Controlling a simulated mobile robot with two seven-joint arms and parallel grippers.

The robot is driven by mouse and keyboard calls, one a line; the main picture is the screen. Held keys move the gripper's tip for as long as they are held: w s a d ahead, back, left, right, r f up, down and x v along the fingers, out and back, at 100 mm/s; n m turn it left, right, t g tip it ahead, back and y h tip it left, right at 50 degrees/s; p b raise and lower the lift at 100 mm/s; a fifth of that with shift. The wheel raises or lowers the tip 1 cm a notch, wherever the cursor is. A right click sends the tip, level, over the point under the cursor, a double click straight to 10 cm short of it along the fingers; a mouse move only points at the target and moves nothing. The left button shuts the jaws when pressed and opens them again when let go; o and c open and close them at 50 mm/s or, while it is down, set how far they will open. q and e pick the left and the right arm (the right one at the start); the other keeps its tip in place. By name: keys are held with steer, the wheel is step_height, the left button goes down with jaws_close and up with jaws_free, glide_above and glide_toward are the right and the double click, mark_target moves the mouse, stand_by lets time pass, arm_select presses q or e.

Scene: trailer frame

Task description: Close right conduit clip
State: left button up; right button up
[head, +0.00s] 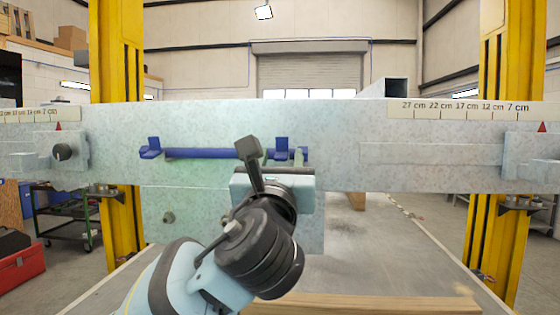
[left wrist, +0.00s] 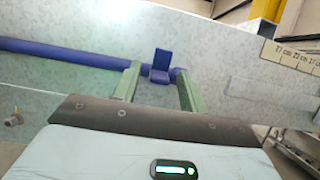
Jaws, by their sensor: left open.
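A blue conduit (head: 210,153) runs level along the front of the pale speckled beam. The right conduit clip (head: 282,148) is blue, near the conduit's right end, with its flap standing up; it looks open. In the left wrist view the clip (left wrist: 160,62) shows its raised flap between my two green fingers. My left gripper (head: 284,160) is open and empty, just in front of the clip; its fingers (left wrist: 158,70) stand on either side, and I cannot tell whether they touch it. The left clip (head: 150,148) also has a raised part. My right gripper is out of view.
The speckled beam (head: 340,120) spans the view between yellow posts (head: 119,60) (head: 505,70). A ruler strip (head: 460,109) lies along its top right. A plate with a ledge (head: 430,153) sits right of the clip. A cart (head: 70,215) stands behind left.

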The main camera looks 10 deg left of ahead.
arm_select(q)
jaws_close()
steer(key=shift+r, duration=0.1)
steer(key=g, duration=0.1)
steer(key=r+g, duration=0.1)
steer(key=g, duration=0.1)
steer(key=shift+s+r, duration=0.15)
steer(key=shift+r, duration=0.05)
steer(key=shift+w+r+g, duration=0.1)
steer(key=shift+r+g, duration=0.15)
steer(key=shift+g, duration=0.7)
steer(key=shift+w+r+g, duration=0.1)
steer(key=shift+r+g, duration=0.15)
steer(key=shift+g, duration=0.7)
